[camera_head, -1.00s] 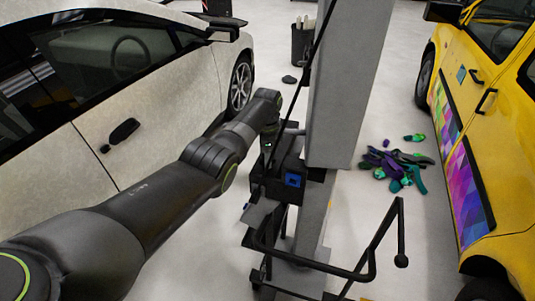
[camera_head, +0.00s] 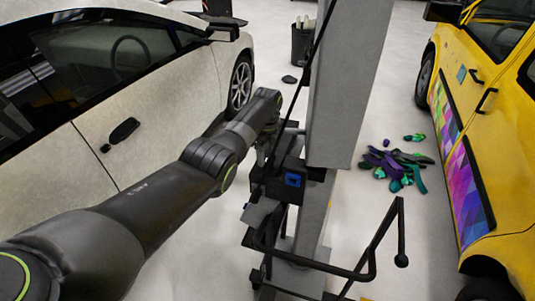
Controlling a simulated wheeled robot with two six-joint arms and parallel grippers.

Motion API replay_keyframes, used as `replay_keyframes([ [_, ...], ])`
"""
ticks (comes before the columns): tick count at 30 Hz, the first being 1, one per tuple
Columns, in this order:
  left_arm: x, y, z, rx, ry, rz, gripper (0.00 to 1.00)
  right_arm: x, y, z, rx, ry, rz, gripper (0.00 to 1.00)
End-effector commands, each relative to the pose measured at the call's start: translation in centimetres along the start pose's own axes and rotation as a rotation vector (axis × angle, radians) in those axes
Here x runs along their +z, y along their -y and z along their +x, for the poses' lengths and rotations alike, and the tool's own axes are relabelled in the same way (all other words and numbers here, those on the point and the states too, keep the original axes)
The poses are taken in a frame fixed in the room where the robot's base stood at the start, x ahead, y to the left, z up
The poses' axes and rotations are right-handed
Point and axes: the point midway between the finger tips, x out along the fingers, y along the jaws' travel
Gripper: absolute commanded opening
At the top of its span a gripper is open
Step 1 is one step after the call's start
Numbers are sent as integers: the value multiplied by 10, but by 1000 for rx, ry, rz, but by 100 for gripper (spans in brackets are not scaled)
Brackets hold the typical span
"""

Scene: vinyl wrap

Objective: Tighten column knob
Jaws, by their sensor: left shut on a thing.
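The grey column (camera_head: 345,90) stands upright in the middle of the view, with a black clamp block (camera_head: 278,178) low on its left side. A blue square (camera_head: 293,180) shows on the block's front. My left arm reaches in from the lower left, and its gripper (camera_head: 264,160) points down at the back left of the block. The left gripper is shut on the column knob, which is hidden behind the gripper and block. My right gripper is not in view.
A silver car (camera_head: 150,130) stands on the left and a yellow vehicle (camera_head: 500,130) on the right. A black bent-tube frame (camera_head: 378,245) is in front of the column. Purple and green tools (camera_head: 400,165) lie on the floor. A dark bin (camera_head: 303,42) stands behind.

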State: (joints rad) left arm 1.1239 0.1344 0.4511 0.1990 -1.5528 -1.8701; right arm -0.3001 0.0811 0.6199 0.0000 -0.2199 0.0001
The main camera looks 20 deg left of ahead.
Motion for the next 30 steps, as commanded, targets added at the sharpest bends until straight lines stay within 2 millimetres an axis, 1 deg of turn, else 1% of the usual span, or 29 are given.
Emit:
replay_keyframes([
  [1, 1, 2, -3, -6, 2, 12, 24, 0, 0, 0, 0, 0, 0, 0],
  [6, 1, 2, -3, -7, 2, 37, 24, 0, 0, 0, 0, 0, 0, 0],
  [18, 1, 2, -3, -7, 3, 43, 24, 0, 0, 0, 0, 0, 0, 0],
  [19, 1, 2, -3, -7, 4, 43, 50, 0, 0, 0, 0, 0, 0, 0],
  [23, 1, 2, -2, -5, 3, 42, 67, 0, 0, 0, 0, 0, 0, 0],
  [24, 1, 1, -2, -5, 2, 42, 68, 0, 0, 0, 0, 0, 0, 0],
  [30, 0, 1, -1, -2, 1, 41, 68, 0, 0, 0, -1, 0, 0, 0],
])
